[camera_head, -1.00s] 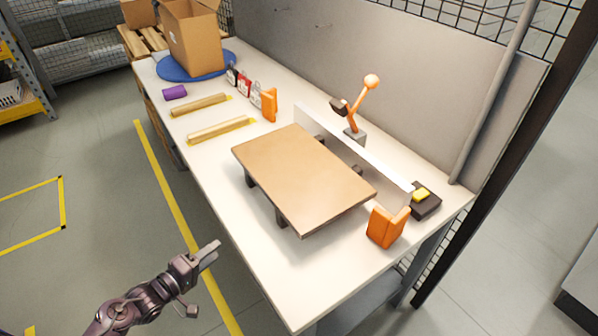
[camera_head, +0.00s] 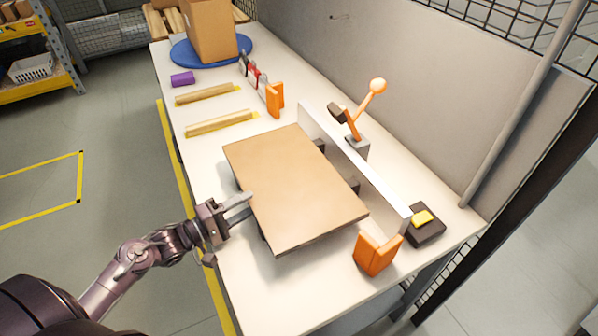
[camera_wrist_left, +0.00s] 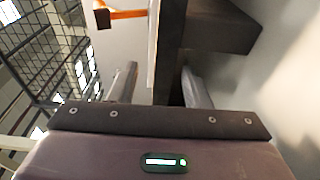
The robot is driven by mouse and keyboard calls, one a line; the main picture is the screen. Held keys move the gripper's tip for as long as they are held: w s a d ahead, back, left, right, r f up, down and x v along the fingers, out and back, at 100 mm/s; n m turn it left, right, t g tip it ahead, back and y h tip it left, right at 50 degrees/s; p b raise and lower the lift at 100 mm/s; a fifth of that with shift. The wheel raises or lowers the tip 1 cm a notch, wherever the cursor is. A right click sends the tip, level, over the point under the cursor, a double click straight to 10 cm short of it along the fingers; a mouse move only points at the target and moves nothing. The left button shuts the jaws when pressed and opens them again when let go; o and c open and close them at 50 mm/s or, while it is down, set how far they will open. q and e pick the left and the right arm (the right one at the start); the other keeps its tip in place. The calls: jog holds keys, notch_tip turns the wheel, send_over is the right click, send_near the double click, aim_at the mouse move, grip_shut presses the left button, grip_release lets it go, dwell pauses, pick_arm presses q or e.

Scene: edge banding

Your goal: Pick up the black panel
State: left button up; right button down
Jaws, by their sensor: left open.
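The only panel on the bench (camera_head: 290,185) is a flat tan-brown board with a darker edge; no panel with a black face shows. It lies flat, raised on dark supports. My left gripper (camera_head: 246,204) is at its left edge in the head view, with one finger over the board's near-left edge. In the left wrist view the panel (camera_wrist_left: 168,50) shows edge-on as a dark strip. The open fingers (camera_wrist_left: 158,80) stand on either side of it with gaps. Contact cannot be made out. My right gripper is not in view.
A white upright fence (camera_head: 355,170) runs behind the panel. An orange bracket (camera_head: 376,252) stands at its near right corner, beside a dark box with a yellow top (camera_head: 424,222). An orange-handled clamp (camera_head: 358,120) is behind the fence. Dark supports (camera_wrist_left: 225,25) sit under the panel.

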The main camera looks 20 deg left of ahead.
aim_at(266, 192)
pick_arm(q)
jog(key=shift+w+d+r, duration=0.1)
jog(key=shift+w+d, duration=0.15)
jog(key=shift+w, duration=0.2)
jog(key=shift+w+d+p, duration=0.35)
jog(key=shift+w, duration=0.25)
jog(key=x, duration=0.3)
jog(key=shift+w+d+f+p, duration=0.15)
jog(key=shift+w+f+p, duration=0.1)
jog(key=shift+w+p, duration=0.1)
jog(key=shift+w+d, duration=0.1)
jog(key=shift+d, duration=0.05)
grip_shut()
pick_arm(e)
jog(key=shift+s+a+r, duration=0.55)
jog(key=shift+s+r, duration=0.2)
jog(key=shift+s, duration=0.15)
pick_arm(q)
jog(key=shift+f, duration=0.1)
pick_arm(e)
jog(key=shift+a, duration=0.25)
pick_arm(q)
jog(key=shift+r, duration=0.25)
